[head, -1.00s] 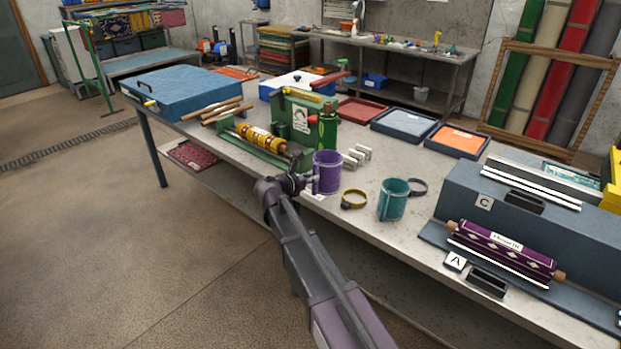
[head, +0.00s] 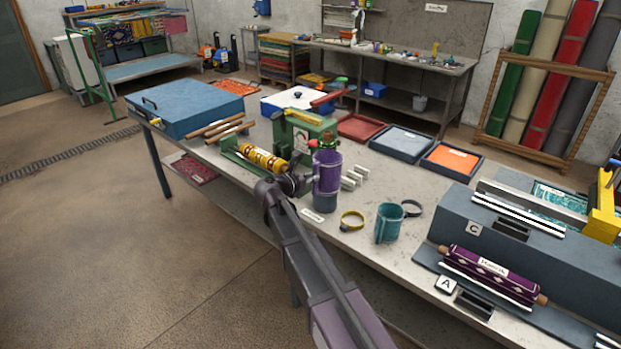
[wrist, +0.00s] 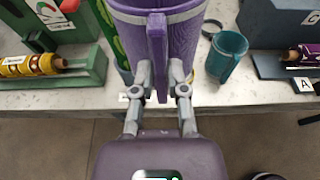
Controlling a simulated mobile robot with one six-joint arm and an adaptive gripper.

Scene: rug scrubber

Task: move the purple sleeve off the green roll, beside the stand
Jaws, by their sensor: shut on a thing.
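The purple sleeve (head: 327,170), an upright cup-like tube with a handle, is held by my gripper (head: 306,184). In the wrist view the fingers of my gripper (wrist: 161,84) are closed on the handle of the purple sleeve (wrist: 185,35). A grey section shows directly below the sleeve in the head view. A green patterned surface stands left of the sleeve in the wrist view. I cannot tell whether the sleeve still surrounds the roll. A green stand (head: 300,132) is behind and left.
A yellow patterned roll (head: 262,160) lies in a green cradle at left. A yellow ring (head: 352,220), a teal cup (head: 389,224) and grey blocks (head: 352,180) are at right. Bare table shows between the ring and the front edge.

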